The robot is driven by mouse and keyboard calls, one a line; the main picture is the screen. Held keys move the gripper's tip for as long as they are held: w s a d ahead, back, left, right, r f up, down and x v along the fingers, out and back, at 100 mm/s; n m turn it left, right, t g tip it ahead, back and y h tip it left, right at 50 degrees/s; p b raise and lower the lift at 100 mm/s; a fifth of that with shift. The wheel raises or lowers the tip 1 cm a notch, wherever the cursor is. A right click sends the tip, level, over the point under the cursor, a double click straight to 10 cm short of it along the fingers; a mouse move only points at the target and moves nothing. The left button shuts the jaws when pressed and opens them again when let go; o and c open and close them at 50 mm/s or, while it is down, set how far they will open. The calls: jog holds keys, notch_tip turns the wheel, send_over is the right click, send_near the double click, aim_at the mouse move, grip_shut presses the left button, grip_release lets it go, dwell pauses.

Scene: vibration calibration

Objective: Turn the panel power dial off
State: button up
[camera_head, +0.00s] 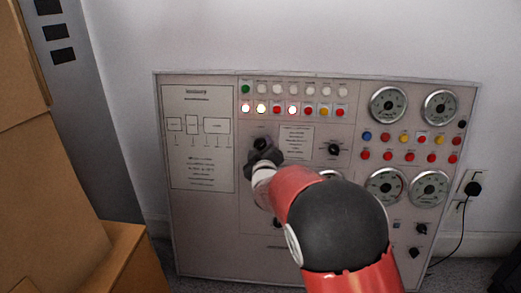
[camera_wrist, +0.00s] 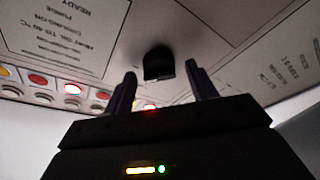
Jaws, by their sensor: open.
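The control panel (camera_head: 205,235) stands against the wall, with several dials, lamps and gauges on its face. A black dial (camera_head: 260,144) sits in the upper middle of the panel, just above my gripper (camera_head: 262,157) in the head view. In the wrist view the black dial (camera_wrist: 158,64) shows ahead, between and beyond the two fingertips of my gripper (camera_wrist: 160,82). The fingers are apart and empty, and I see no contact with the dial. A second black dial (camera_head: 334,149) is to the right. My arm hides the lower middle of the panel.
Cardboard boxes (camera_head: 45,185) are stacked at the left. A grey cabinet (camera_head: 85,100) stands behind them. A plug with a cord (camera_head: 473,188) is in the wall socket at the right. Lamps (camera_head: 293,109) lie in rows above the dial, several of them lit.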

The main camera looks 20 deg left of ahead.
jog(key=shift+c, duration=0.4)
jog(key=c, duration=0.9)
jog(key=shift+n, duration=0.3)
jog(key=n+g, duration=0.1)
jog(key=n, duration=0.3)
jog(key=shift+r, duration=0.1)
jog(key=n+g, duration=0.1)
jog(key=n, duration=0.3)
jog(key=shift+n+g, duration=0.4)
jog(key=n+b, duration=0.1)
jog(key=n, duration=0.3)
jog(key=shift+r+g+h, duration=0.1)
jog(key=shift+g+h, duration=0.2)
jog(key=shift+g, duration=0.1)
jog(key=shift+w+r+n+g+h+b, duration=0.1)
jog(key=shift+n+g+h+b, duration=0.3)
jog(key=shift+n, duration=1.7)
